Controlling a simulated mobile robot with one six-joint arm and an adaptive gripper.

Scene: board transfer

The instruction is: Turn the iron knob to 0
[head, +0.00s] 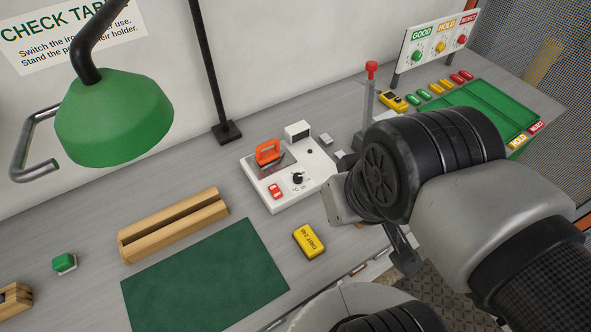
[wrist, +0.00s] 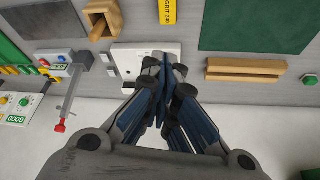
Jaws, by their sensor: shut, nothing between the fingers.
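The iron knob (head: 298,178) is a small black dial on the front right of a white station (head: 297,199) in the head view. Marks around it are too small to read, so I cannot tell its setting. In the wrist view the white station (wrist: 122,62) shows behind my gripper (wrist: 165,68), which hides its knob. My fingers are together and empty. In the head view my wrist is right of the station, apart from the knob; a dark finger part shows below it and the rest is hidden.
The station also carries an orange-handled piece (head: 268,152) and a red switch (head: 275,191). A yellow block (head: 308,242) lies in front, near a green mat (head: 205,280) and a wooden holder (head: 173,225). A red-topped lever (head: 371,70) stands behind my wrist. A green lamp (head: 114,118) hangs left.

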